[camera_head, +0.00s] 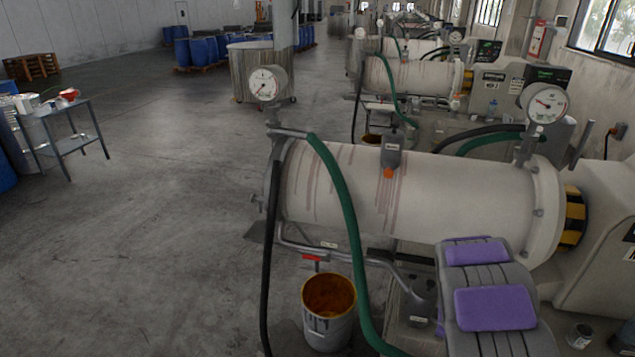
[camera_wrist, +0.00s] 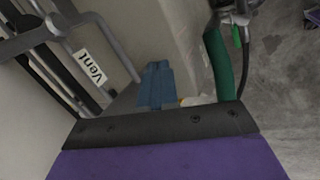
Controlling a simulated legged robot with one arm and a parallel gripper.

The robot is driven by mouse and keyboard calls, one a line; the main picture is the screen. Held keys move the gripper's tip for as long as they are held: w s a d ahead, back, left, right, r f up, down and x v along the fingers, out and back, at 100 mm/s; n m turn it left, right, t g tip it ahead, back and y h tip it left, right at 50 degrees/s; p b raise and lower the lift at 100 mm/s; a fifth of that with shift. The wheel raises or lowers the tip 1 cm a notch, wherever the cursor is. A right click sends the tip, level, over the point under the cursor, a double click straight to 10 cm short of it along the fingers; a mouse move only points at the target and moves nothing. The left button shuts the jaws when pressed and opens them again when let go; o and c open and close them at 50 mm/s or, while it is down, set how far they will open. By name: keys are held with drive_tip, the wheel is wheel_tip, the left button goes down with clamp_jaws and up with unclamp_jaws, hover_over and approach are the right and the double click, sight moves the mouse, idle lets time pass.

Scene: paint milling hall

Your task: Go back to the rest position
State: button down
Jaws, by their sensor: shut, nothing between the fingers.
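My arm, grey with purple pads (camera_head: 495,308), shows at the lower right of the head view, in front of the near white mill cylinder (camera_head: 440,195). My gripper (camera_wrist: 157,82) is in the middle of the wrist view: two blue-grey fingers lie side by side, shut and with nothing visible between them. A purple and black part of my own body fills the bottom of the wrist view. A pipe with a "Vent" label (camera_wrist: 89,68) is at the left of that view, and a green hose (camera_wrist: 219,62) is to the right of the fingers.
A bucket of orange-brown paint (camera_head: 328,318) stands below the cylinder's left end. Two gauges (camera_head: 265,84) (camera_head: 545,104) rise above the cylinder. A green hose (camera_head: 344,200) hangs across its front. A metal side table (camera_head: 66,132) stands at far left. The floor between is clear.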

drive_tip(key=s+d+r+m+h, duration=0.2)
drive_tip(key=d+r+m+h, duration=0.1)
drive_tip(key=r, duration=0.9)
drive_tip(key=s+a+r+m+g+h, duration=0.2)
drive_tip(key=s+r+m, duration=0.3)
drive_tip(key=s+r, duration=0.35)
drive_tip(key=s+a+r+m+g+y, duration=0.1)
drive_tip(key=s+a+r+g+y, duration=0.1)
drive_tip(key=s+a, duration=1)
drive_tip(key=s+a+r+m+g+y+b, duration=0.1)
drive_tip(key=s+a+y, duration=0.4)
drive_tip(key=s+a, duration=0.7)
drive_tip(key=s+r+m, duration=0.1)
drive_tip(key=s+r, duration=0.1)
drive_tip(key=s, duration=0.1)
drive_tip(key=shift+r+g+y, duration=0.3)
drive_tip(key=shift+g, duration=0.1)
drive_tip(key=shift+s+d+m, duration=0.1)
drive_tip(key=shift+d+m, duration=0.05)
drive_tip(key=shift+m, duration=0.15)
